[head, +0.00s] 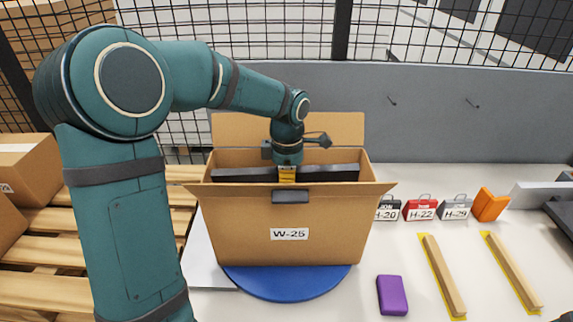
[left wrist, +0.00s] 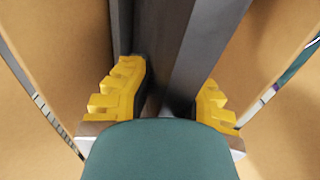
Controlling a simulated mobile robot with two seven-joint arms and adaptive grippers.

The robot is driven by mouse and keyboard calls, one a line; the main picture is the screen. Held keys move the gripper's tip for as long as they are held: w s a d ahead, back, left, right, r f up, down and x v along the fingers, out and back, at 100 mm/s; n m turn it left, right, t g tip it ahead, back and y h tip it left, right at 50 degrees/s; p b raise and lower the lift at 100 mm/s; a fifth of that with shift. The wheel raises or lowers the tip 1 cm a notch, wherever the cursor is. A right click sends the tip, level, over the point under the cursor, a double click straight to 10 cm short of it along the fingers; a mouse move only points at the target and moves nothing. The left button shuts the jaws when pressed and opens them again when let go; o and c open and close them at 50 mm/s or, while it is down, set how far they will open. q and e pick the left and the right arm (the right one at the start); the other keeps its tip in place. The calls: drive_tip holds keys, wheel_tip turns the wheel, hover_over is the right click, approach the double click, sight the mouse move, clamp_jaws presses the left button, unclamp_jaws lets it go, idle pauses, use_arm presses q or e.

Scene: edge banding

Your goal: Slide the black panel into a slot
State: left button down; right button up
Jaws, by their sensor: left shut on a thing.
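The black panel (head: 330,173) runs left to right in the open cardboard box (head: 225,225), its upper edge showing near the rim. My left gripper (head: 287,175) reaches down into the box and is shut on the panel near its middle. In the left wrist view the yellow fingers (left wrist: 165,100) stand on either side of dark grey upright faces (left wrist: 205,45), with a narrow dark gap between them. The panel's lower part and the slots are hidden by the box's front wall. My right gripper is not in view.
The box, labelled W-25, stands on a blue round disc (head: 285,283) with flaps open. To its right are several small tagged blocks (head: 420,210), an orange block (head: 491,204), a purple block (head: 392,295) and two wooden strips (head: 444,275). A wooden pallet (head: 40,260) is at left.

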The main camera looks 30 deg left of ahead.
use_arm(q)
drive_tip(key=shift+a, duration=0.15)
drive_tip(key=shift+r, duration=0.1)
drive_tip(key=c, duration=1)
unclamp_jaws()
wheel_tip(320, 180, up, 12)
drive_tip(key=shift+r, duration=0.1)
